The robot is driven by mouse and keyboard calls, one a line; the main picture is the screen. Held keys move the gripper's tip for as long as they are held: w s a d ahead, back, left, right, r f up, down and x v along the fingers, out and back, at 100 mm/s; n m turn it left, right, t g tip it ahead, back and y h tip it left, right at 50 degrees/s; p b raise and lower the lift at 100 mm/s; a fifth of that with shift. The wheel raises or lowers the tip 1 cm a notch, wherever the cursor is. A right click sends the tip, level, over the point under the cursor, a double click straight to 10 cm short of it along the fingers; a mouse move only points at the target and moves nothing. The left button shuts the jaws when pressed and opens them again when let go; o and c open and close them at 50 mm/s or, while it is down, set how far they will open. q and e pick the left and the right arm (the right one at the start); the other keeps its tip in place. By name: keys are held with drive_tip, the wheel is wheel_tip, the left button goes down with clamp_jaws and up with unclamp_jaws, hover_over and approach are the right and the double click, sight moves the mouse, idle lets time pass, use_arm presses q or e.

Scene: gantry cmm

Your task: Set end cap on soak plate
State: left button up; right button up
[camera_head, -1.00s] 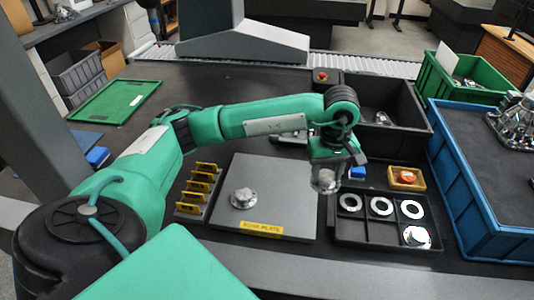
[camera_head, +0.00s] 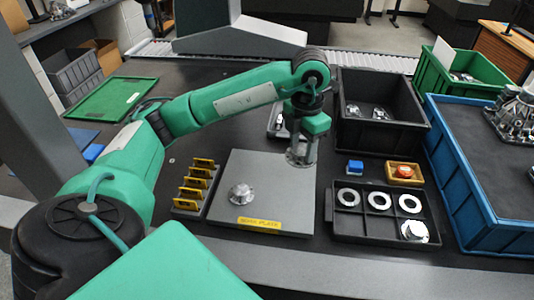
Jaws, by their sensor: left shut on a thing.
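The soak plate (camera_head: 276,172) is a flat grey slab with a yellow label (camera_head: 259,223) at its front edge. One silver flanged end cap (camera_head: 240,193) rests on its left half. My left gripper (camera_head: 300,147) points down above the plate's back right area, shut on another silver end cap (camera_head: 298,158). The held cap seems to be above the plate; the gap is hard to judge. A third silver end cap (camera_head: 414,231) sits in the front right compartment of the black tray (camera_head: 347,227). My right gripper is not in view.
The tray also holds white rings (camera_head: 379,200). A rack with yellow plates (camera_head: 196,186) stands left of the soak plate. A blue crate (camera_head: 465,190) is at right.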

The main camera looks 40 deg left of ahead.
use_arm(q)
drive_tip(key=n, duration=0.1)
drive_tip(key=a+r+n, duration=0.1)
drive_tip(key=n, duration=0.3)
drive_tip(key=shift+s+a+r, duration=0.15)
drive_tip(key=shift+s, duration=0.25)
drive_tip(key=n, duration=0.2)
drive_tip(key=shift+s+a+r+n, duration=0.15)
drive_tip(key=shift+a+r+n, duration=0.15)
drive_tip(key=shift+n, duration=0.1)
drive_tip(key=shift+f, duration=0.35)
wheel_tip(320, 180, down, 14)
drive_tip(key=shift+f+b, duration=0.2)
drive_tip(key=shift+b, duration=0.75)
drive_tip(key=shift+f, duration=2.45)
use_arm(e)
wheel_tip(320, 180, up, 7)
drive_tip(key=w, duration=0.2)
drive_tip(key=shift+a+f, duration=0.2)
use_arm(q)
drive_tip(key=shift+f, duration=0.1)
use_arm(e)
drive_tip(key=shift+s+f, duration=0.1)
